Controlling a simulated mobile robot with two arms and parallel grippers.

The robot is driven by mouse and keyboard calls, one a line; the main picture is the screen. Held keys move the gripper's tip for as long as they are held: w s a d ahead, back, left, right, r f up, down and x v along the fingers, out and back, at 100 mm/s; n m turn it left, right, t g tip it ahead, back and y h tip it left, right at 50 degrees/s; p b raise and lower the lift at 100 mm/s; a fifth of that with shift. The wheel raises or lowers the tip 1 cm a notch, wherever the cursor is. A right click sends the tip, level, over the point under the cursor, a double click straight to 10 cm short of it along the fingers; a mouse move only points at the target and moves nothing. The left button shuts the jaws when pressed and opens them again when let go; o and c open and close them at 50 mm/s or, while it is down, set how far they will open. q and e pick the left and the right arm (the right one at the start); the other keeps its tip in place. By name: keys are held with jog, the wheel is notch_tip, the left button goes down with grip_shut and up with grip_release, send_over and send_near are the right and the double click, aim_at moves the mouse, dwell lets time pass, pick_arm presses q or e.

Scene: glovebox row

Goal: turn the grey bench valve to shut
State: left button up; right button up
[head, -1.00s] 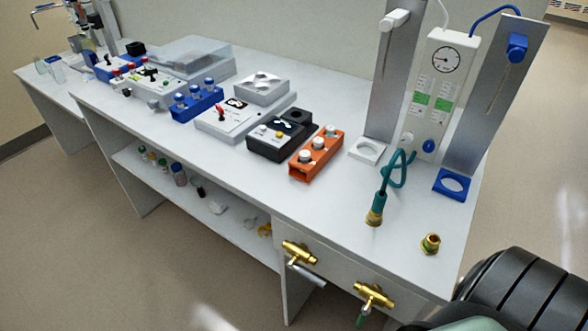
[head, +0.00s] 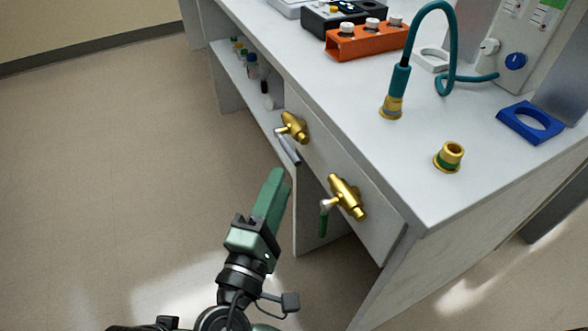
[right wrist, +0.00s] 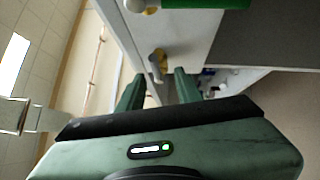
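The grey bench valve (head: 295,125) is a brass body on the bench's front panel. Its grey lever (head: 288,148) slants down and to the right in the head view. My right gripper (head: 279,174), with green fingers, is in front of the panel, just below the grey lever in the picture. In the right wrist view the fingers (right wrist: 158,90) are apart, with the brass valve (right wrist: 157,61) ahead of the gap. I see nothing clamped between them. I cannot tell whether a finger touches the lever. My left gripper is not in view.
A second brass valve (head: 346,196) with a green lever (head: 323,219) is close by on the right. Above, the bench top (head: 350,105) holds a teal hose (head: 401,77), a brass fitting (head: 449,156) and an orange rack (head: 365,40). The floor on the left is clear.

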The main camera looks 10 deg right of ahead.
aim_at(293, 152)
jog(key=x, duration=0.7)
jog(key=shift+w+d+r, duration=0.2)
jog(key=shift+r, duration=0.2)
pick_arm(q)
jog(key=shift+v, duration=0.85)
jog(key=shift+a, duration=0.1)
pick_arm(e)
grip_shut()
jog(key=shift+f, duration=0.1)
